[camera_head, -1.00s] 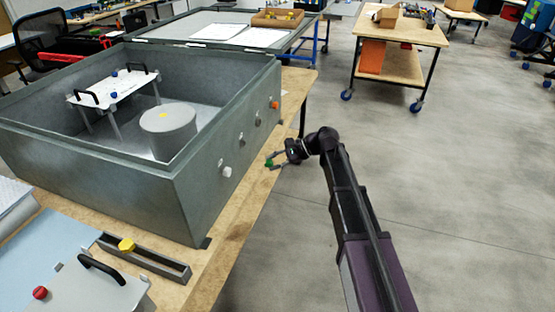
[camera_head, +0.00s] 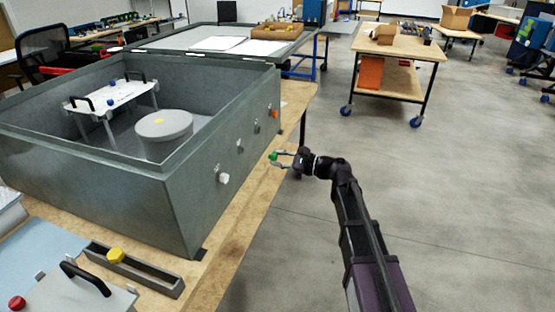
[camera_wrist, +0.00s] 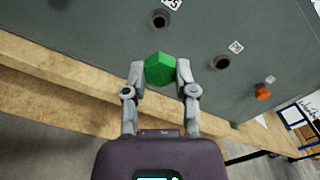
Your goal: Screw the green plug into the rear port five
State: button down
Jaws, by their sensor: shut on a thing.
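My gripper (camera_head: 281,157) is shut on the green plug (camera_head: 273,156), beside the grey box's outer wall. In the wrist view, the plug (camera_wrist: 159,68) sits between the two fingertips (camera_wrist: 160,75), clear of any port. An open round port (camera_wrist: 159,19) lies just above the plug in that picture; its label (camera_wrist: 172,3) is partly cut off and seems to end in 5. A second open port (camera_wrist: 221,62) with its own label (camera_wrist: 236,46) is to the right. The head view also shows empty ports (camera_head: 239,147) in this wall.
An orange plug (camera_head: 275,112) and a white plug (camera_head: 223,178) sit in the same box wall (camera_head: 190,215). The wooden table edge (camera_head: 235,225) runs below it. A yellow plug (camera_head: 116,255) stands in a narrow tray at front left. Floor to the right is open.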

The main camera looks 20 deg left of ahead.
aim_at(240, 150)
jog(key=shift+a, duration=0.2)
jog(key=a+n, duration=0.2)
jog(key=n, duration=0.3)
jog(key=a+n, duration=0.2)
jog(key=n, duration=0.4)
jog(key=a+n, duration=0.3)
jog(key=n, duration=0.3)
jog(key=shift+w, duration=0.25)
jog(key=n, duration=0.5)
jog(key=shift+a+n, duration=0.2)
jog(key=shift+n, duration=0.2)
dwell(0.9)
dwell(0.5)
jog(key=shift+w+a, duration=0.1)
jog(key=shift+a, duration=0.6)
dwell(2.0)
